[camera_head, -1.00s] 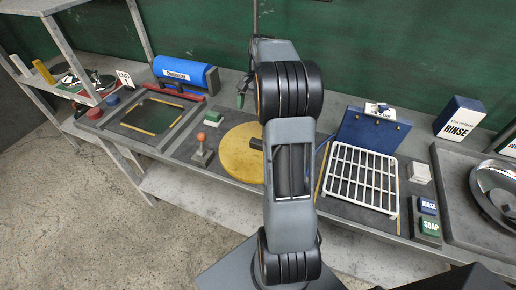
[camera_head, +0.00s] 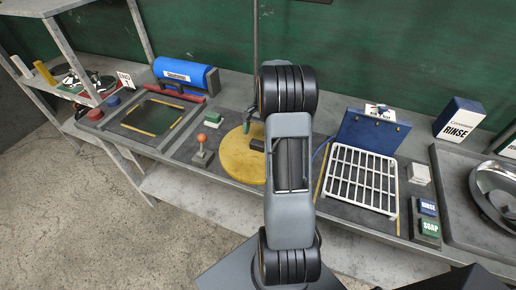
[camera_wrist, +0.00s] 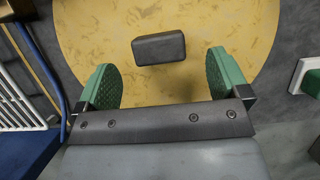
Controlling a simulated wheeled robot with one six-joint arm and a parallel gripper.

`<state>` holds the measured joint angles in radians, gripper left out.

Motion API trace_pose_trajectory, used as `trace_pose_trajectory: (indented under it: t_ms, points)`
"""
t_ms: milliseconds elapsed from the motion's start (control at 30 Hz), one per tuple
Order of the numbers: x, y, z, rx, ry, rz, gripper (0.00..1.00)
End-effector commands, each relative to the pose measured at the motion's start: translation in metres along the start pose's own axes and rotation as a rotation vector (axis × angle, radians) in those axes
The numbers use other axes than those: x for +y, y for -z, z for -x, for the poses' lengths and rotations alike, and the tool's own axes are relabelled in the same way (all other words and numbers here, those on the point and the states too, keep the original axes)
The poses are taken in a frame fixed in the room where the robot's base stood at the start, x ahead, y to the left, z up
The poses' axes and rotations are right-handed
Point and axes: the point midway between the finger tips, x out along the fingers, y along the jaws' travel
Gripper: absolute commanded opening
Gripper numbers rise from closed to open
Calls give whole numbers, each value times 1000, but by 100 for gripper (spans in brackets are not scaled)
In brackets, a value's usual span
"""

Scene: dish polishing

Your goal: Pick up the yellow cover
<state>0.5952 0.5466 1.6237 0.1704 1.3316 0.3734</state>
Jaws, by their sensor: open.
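The yellow cover (camera_head: 240,160) is a round, scuffed yellow disc lying on the bench, partly hidden behind my arm in the head view. It has a dark block-shaped handle (camera_wrist: 159,48) on top. The cover (camera_wrist: 100,30) fills much of the wrist view. My gripper (camera_wrist: 162,80) is open, its two green pads spread over the cover, with the handle ahead of them and roughly centred between them. The fingers do not touch the handle. In the head view only one green fingertip shows, over the far part of the cover.
A white rack (camera_head: 362,180) stands right of the cover, with a blue hose between. A red-knobbed lever (camera_head: 202,150) and a green-and-white block (camera_head: 211,119) sit to its left. A blue cylinder (camera_head: 185,75) and dark framed panel (camera_head: 150,120) lie farther left.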

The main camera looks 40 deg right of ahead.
Motion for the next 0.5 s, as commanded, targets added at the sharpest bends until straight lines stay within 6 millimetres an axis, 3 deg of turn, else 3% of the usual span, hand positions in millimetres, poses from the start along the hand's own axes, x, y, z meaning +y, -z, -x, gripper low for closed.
trace_pose_trajectory:
  t_ms: [300,500]
  points:
    - [2,0,-39,-3,-2,0,94]
    - [2,1,-46,-1,-1,0,94]
